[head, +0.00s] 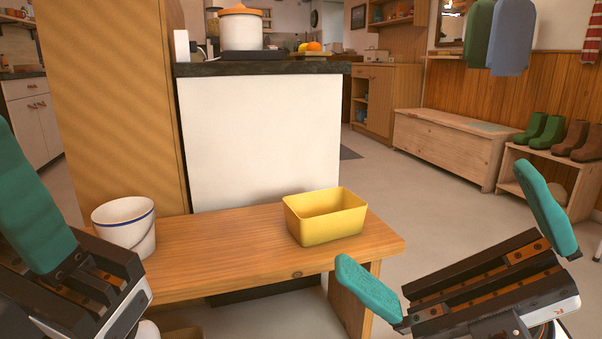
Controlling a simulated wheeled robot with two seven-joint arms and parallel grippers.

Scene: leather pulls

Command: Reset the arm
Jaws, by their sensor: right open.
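My right gripper (455,245) is at the lower right, its two teal fingers spread wide with nothing between them. It is to the right of the wooden bench, and its left finger shows close to the bench's right end. My left gripper shows only in part at the left edge, where one teal finger (32,205) and part of the dark body are in view. Its other finger is out of the picture, so I cannot tell whether it is open or shut.
A wooden bench (220,260) stands in front. It bears a white bucket (125,228) with a blue stripe and an empty-looking yellow bin (325,222). A white counter side (265,140) rises behind. Open floor lies to the right, before a wooden chest (440,150) and boot rack (545,180).

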